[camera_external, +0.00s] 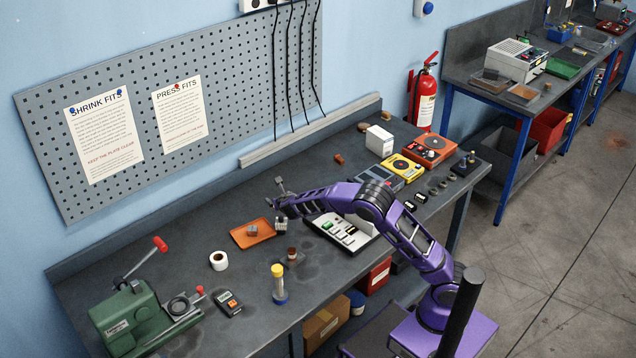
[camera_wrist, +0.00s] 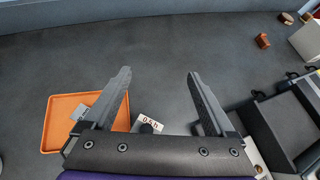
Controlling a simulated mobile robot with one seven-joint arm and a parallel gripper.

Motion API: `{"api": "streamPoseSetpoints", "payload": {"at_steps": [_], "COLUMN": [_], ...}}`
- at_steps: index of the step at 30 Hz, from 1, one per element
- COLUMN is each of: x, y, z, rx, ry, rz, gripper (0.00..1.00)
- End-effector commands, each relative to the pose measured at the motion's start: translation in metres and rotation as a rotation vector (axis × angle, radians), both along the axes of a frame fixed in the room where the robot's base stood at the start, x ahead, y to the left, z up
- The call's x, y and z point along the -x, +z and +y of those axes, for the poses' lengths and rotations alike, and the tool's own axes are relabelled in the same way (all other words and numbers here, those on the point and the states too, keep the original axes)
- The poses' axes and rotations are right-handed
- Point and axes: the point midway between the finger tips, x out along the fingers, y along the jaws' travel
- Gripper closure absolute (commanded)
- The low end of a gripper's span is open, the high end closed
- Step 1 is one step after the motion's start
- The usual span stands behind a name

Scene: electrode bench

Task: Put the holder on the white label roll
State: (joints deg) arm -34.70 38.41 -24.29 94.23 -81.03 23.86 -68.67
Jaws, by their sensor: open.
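The white label roll (camera_external: 219,260) lies on the bench left of the orange tray (camera_external: 262,236), its round opening facing up. A small grey block (camera_external: 252,230) is on the tray, and a grey piece shows there in the wrist view (camera_wrist: 85,108). I cannot tell for sure whether this is the holder. My gripper (camera_external: 279,206) is above the bench, right of the tray and roll. In the wrist view its two fingers (camera_wrist: 160,98) stand wide apart with nothing between them.
A green machine (camera_external: 130,318), a dark meter (camera_external: 229,302) and a yellow-capped tube (camera_external: 279,284) stand toward the front left. Boxes and instruments (camera_external: 402,167) fill the right. The back of the bench is mostly clear.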

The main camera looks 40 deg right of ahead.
Motion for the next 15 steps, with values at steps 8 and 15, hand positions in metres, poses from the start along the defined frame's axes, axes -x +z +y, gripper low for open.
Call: {"api": "streamPoseSetpoints", "payload": {"at_steps": [8, 15], "x": [0.013, 0.078], "y": [0.014, 0.028], "z": [-0.039, -0.058], "rx": [0.003, -0.004], "ry": [0.530, 0.953], "rz": [0.160, 0.243], "gripper": [0.10, 0.10]}}
